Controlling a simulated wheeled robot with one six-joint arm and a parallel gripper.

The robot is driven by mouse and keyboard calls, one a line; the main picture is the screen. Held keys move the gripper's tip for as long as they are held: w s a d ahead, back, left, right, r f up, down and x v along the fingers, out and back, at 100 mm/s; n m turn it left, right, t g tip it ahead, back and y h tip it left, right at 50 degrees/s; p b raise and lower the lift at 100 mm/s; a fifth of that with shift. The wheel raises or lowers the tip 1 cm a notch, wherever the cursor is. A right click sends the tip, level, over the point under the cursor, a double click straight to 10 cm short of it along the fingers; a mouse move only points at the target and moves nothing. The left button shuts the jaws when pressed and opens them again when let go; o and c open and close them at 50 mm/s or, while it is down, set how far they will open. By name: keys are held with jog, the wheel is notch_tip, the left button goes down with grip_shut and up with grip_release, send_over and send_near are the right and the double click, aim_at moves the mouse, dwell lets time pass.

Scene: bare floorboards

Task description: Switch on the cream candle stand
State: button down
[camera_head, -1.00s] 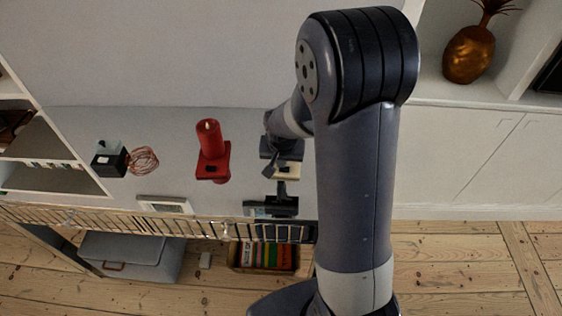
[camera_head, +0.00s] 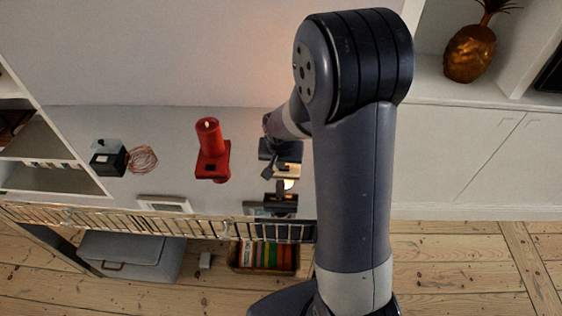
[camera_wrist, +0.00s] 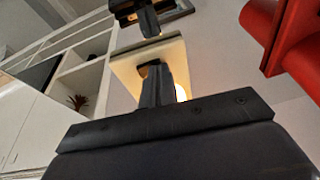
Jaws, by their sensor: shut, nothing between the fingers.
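The cream candle stand (camera_head: 289,172) stands on the white surface, mostly covered by my wrist in the head view. Its pale base (camera_wrist: 128,68) shows in the wrist view, with a bright warm glow at its side. Warm light also falls on the wall behind it, so the stand is lit; the candle itself is largely hidden. My gripper (camera_wrist: 152,68) is shut and empty, its dark tips over the base. I cannot tell whether they still touch it. In the head view my gripper (camera_head: 270,170) is partly hidden by the arm.
A red candle stand (camera_head: 213,160) stands to the left; it also shows in the wrist view (camera_wrist: 292,35). A dark object (camera_head: 281,203) sits just in front of the cream stand. A small frame (camera_head: 165,204) and a railing (camera_head: 130,222) line the front edge.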

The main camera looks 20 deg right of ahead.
aim_at(288, 169)
jog(key=shift+s+d, duration=0.1)
jog(key=shift+d, duration=0.05)
jog(key=shift+s+d+r, duration=0.1)
jog(key=shift+s+d, duration=0.1)
jog(key=shift+d, duration=0.4)
jog(key=shift+r, duration=0.15)
jog(key=shift+r+p, duration=0.25)
jog(key=shift+p, duration=0.15)
jog(key=r+p, duration=0.3)
jog(key=r, duration=0.1)
jog(key=shift+d, duration=0.25)
jog(key=b+v, duration=0.1)
jog(key=v, duration=0.8)
jog(key=shift+s, duration=0.2)
jog(key=shift+r, duration=0.1)
